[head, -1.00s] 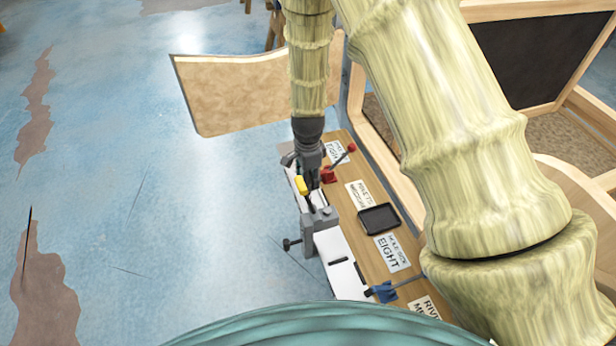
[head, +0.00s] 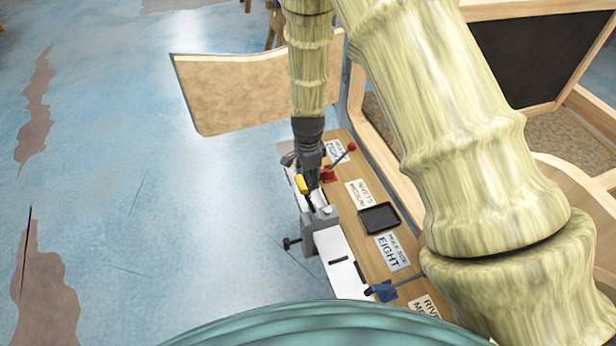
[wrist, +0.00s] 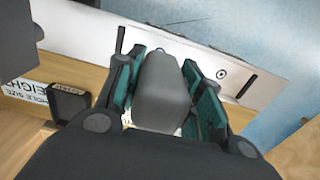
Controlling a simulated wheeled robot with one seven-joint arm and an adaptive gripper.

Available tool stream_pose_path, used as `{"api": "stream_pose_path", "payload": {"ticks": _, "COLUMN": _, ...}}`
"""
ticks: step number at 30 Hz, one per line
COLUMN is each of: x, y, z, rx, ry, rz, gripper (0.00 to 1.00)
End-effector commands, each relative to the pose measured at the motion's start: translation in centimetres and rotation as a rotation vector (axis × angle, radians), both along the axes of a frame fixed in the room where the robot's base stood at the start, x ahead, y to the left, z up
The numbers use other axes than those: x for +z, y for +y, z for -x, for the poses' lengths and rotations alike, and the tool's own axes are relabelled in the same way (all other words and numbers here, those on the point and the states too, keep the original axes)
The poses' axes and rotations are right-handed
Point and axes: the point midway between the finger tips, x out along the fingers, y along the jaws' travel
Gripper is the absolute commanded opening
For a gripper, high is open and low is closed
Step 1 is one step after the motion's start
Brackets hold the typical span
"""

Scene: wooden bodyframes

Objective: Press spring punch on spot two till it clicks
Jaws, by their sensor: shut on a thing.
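My gripper (head: 311,194) points down over the white strip (head: 331,245) at the bench edge. In the wrist view, its green-padded fingers (wrist: 163,92) are closed on both sides of a grey, tapered body (wrist: 160,85), which I take to be the spring punch. Its tip is hidden, so I cannot tell whether it touches the strip. The strip also shows in the wrist view (wrist: 200,62), with a ringed dot (wrist: 221,74) to the right of the fingers. I cannot tell which spot is number two. A yellow piece (head: 301,184) shows beside the gripper in the head view.
A grey clamp (head: 321,218) stands on the strip close to the gripper. A red-handled tool (head: 329,174), a black tray (head: 379,218), a blue tool (head: 384,291) and printed labels (head: 392,252) lie along the wooden bench. Open floor (head: 200,240) is to the left.

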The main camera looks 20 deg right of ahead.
Motion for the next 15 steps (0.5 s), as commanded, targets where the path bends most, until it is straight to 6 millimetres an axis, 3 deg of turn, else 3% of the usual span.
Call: {"api": "stream_pose_path", "payload": {"ticks": 15, "x": 1.3, "y": 0.0, "z": 0.0, "rx": 0.0, "ry": -0.001, "rz": 0.0, "gripper": 0.04}}
